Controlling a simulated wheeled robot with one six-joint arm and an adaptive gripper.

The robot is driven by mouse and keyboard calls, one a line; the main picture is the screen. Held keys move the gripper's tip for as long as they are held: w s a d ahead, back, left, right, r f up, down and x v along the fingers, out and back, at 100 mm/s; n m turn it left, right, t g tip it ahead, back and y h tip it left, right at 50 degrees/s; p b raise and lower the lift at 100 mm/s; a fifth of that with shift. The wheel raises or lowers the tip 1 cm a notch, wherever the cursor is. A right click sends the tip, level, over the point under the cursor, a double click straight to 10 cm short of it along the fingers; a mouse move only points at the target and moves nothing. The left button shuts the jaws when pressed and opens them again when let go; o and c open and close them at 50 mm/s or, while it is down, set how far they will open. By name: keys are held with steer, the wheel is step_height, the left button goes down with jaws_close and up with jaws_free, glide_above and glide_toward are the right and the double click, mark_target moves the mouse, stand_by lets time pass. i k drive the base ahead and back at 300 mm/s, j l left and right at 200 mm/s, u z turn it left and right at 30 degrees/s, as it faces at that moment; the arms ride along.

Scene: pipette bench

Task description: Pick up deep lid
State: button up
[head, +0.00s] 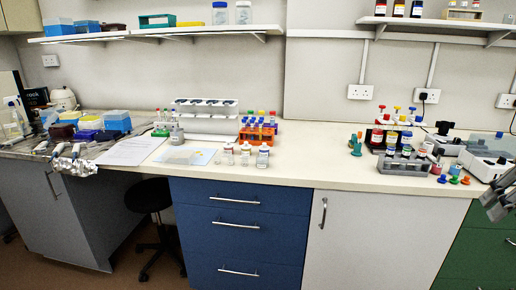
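No object stands out clearly as the deep lid at this size. A pale, flat, see-through piece (178,157) lies on a light blue mat (204,155) on the bench, left of the middle. I cannot tell whether it is a lid. A clear dome-like cover (494,144) shows on the white device at the right end. My gripper (497,204) is partly in view at the right edge, in front of the bench and far from the mat. It is cut off by the frame, and its fingers are too unclear to read.
Several small bottles (245,155) stand right of the mat, with an orange tube rack (258,132) behind. A grey rack (404,163) and coloured bottles crowd the right side. The bench (318,153) is clear in its middle. A black stool (148,195) stands below.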

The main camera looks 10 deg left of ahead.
mark_target(185, 157)
steer(key=i+j, duration=0.1)
steer(key=j, duration=1)
steer(key=i+j, duration=0.15)
steer(key=j, duration=0.4)
steer(key=i+j, duration=0.1)
steer(key=j, duration=0.4)
steer(key=i+j, duration=0.1)
steer(key=j, duration=1)
steer(key=i, duration=0.05)
